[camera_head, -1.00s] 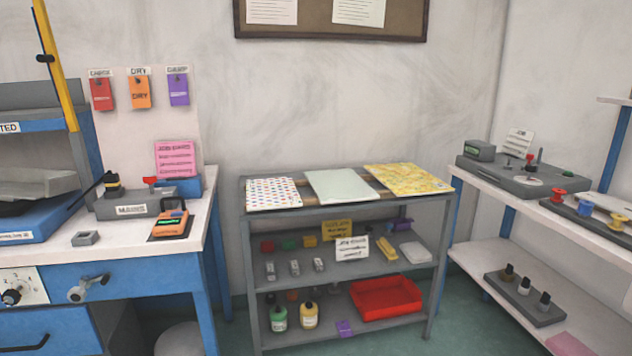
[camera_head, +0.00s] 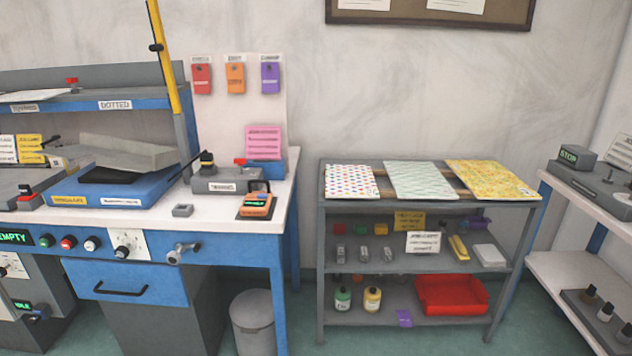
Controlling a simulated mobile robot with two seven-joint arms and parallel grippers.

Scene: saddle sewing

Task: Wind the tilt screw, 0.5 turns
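A grey metal crank handle (camera_head: 182,253) sticks out from the front edge of the blue workbench (camera_head: 227,250), near its right side. It looks like the tilt screw, but I see no readable label on it. A white plate with a round dial knob (camera_head: 124,250) is just left of it. Above, a blue base (camera_head: 115,190) carries a tilted grey tray (camera_head: 128,152) on the bench top. Neither of my grippers is in view, and nothing touches the crank.
A blue drawer (camera_head: 125,283) with a dark handle is below the dial. A grey bin (camera_head: 253,325) stands on the floor by the bench's right leg. A grey shelf rack (camera_head: 330,245) stands right of the bench. Floor shows between bench and rack.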

